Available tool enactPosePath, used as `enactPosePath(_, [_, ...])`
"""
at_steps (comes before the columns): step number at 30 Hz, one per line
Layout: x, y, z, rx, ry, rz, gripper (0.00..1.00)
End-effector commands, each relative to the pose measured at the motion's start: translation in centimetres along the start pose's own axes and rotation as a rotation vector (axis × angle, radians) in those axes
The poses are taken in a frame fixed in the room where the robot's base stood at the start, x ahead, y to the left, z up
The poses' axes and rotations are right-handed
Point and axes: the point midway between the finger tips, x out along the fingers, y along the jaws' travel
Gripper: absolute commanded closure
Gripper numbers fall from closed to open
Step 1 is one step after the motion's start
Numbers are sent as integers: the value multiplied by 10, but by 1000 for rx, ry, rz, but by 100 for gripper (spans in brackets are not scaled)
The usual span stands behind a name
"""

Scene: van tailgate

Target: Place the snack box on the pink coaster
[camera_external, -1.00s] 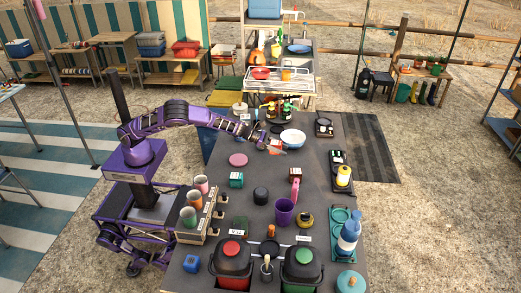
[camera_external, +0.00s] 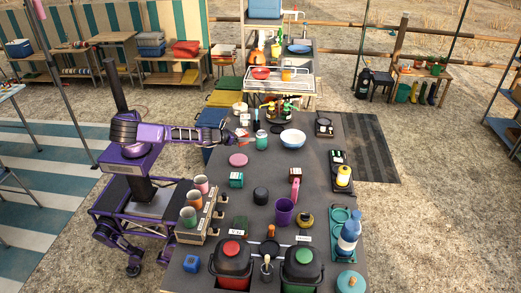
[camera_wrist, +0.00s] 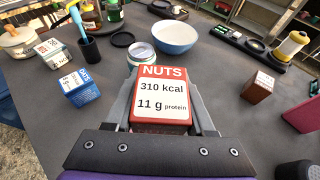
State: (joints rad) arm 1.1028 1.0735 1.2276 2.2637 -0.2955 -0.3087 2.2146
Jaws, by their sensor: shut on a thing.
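The snack box (camera_wrist: 162,92) is a red box with a white label reading NUTS, 310 kcal, 11 g protein. My gripper (camera_wrist: 160,108) is shut on it, with a finger on each side, in the wrist view. In the external view my gripper (camera_external: 236,136) is above the far left part of the dark table, and a red bit of the snack box (camera_external: 244,142) shows at its tip. The pink coaster (camera_external: 238,160) is a flat round disc lying on the table, nearer the camera than my gripper, with nothing on it. I cannot make out the coaster in the wrist view.
A teal can (camera_external: 261,140) and a blue-white bowl (camera_external: 292,138) stand right of my gripper. A blue box (camera_wrist: 80,87) stands left in the wrist view.

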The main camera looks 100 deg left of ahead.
Motion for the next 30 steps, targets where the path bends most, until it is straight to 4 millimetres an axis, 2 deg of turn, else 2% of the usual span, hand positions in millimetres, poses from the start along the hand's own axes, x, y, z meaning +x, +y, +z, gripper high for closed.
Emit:
enactPosePath(2, [-10, 6, 0, -11, -1, 30, 100])
enactPosePath(5, [-14, 12, -4, -21, -1, 55, 100])
enactPosePath(13, [3, 15, -49, -26, 0, 65, 100])
enactPosePath(20, [10, 14, -66, -25, 0, 62, 100])
enactPosePath(26, [21, 14, -91, -24, 0, 62, 100])
enactPosePath(30, [21, 14, -94, -26, 0, 62, 100])
